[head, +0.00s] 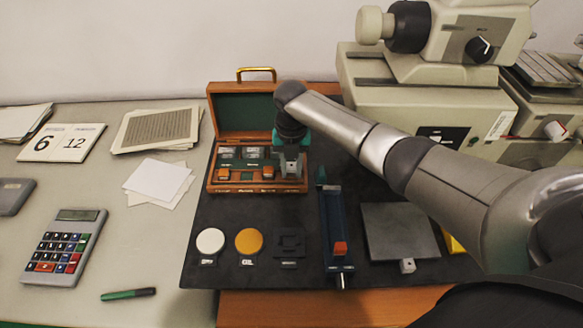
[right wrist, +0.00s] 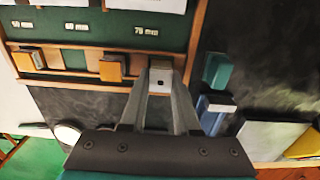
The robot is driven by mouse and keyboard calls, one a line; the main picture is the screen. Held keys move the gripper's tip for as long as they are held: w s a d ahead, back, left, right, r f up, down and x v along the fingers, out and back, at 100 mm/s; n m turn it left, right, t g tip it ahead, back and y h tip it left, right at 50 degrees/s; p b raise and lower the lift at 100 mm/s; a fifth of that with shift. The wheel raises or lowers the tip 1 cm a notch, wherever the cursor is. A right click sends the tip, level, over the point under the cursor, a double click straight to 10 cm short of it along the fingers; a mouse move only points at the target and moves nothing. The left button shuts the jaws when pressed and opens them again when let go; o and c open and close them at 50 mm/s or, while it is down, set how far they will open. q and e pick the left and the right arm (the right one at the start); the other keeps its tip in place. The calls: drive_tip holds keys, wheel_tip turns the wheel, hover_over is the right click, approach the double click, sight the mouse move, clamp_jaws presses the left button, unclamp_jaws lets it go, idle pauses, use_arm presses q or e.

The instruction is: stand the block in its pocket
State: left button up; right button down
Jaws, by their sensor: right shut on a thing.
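The open wooden case (head: 213,176) has green-lined pockets and stands at the back of the black mat. My right gripper (head: 291,168) points down over the right end of its front row. In the right wrist view its two fingers (right wrist: 160,88) are shut on a small pale grey block (right wrist: 160,77) with a dark hole in its face. The block is at the case's front rail, right of two orange-brown blocks (right wrist: 113,68). Whether it touches the pocket floor is hidden. Size labels such as 75 mm (right wrist: 146,31) show on the green lining. My left gripper is not in view.
On the black mat (head: 230,275) lie a white disc (head: 210,241), a yellow disc (head: 249,241), a dark square holder (head: 290,243), a blue vise-like tool (head: 335,220) and a grey plate (head: 399,230). A beige machine (head: 420,105) stands behind, right of the case.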

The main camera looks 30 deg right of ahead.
drive_tip(key=shift+f, duration=0.3)
idle(0.5)
drive_tip(key=c, duration=0.6)
unclamp_jaws()
drive_tip(key=shift+o, duration=0.2)
drive_tip(key=shift+d, duration=0.1)
wheel_tip(320, 180, up, 9)
drive_tip(key=p, duration=0.8)
drive_tip(key=shift+f, duration=0.15)
drive_tip(key=shift+f, duration=0.1)
